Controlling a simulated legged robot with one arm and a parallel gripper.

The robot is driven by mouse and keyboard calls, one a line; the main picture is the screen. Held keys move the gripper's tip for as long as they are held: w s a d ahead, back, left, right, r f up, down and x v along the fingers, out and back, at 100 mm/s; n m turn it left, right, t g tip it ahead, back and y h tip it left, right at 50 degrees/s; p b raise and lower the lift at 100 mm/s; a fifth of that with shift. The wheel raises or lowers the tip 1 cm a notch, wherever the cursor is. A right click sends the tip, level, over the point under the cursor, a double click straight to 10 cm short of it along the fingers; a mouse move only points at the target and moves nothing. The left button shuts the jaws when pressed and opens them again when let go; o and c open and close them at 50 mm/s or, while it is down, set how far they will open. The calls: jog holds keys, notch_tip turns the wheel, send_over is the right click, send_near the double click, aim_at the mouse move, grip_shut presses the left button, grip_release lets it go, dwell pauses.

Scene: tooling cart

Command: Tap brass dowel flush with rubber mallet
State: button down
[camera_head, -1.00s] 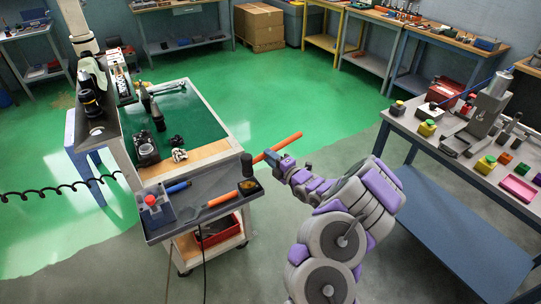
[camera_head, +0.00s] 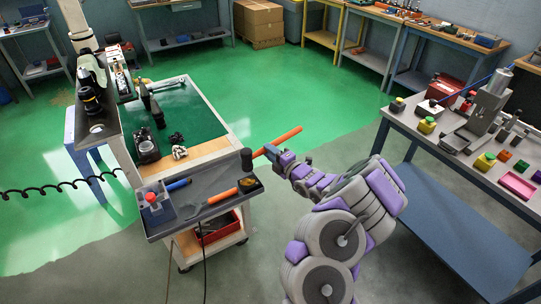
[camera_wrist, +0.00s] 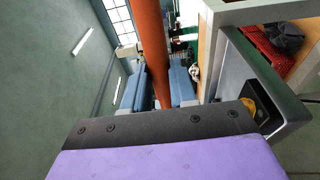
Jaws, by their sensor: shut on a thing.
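My gripper (camera_head: 272,152) is shut on the orange handle (camera_head: 289,135) of the mallet, to the right of the cart tray. The mallet's dark head (camera_head: 247,158) is at the handle's left end, above the tray's right corner. In the wrist view, the orange handle (camera_wrist: 152,45) runs between the blue fingers. The block also shows there (camera_wrist: 262,100), in the tray to the right. The mallet head does not show clearly there.
The grey tray (camera_head: 207,208) also holds a blue box with a red knob (camera_head: 152,198), an orange-handled tool (camera_head: 222,196) and a blue-handled tool (camera_head: 178,185). A bench (camera_head: 440,143) with several blocks stands at right.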

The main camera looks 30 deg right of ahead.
notch_tip(320, 180, down, 7)
jog(key=b, duration=0.4)
notch_tip(320, 180, up, 7)
jog(key=p, duration=0.3)
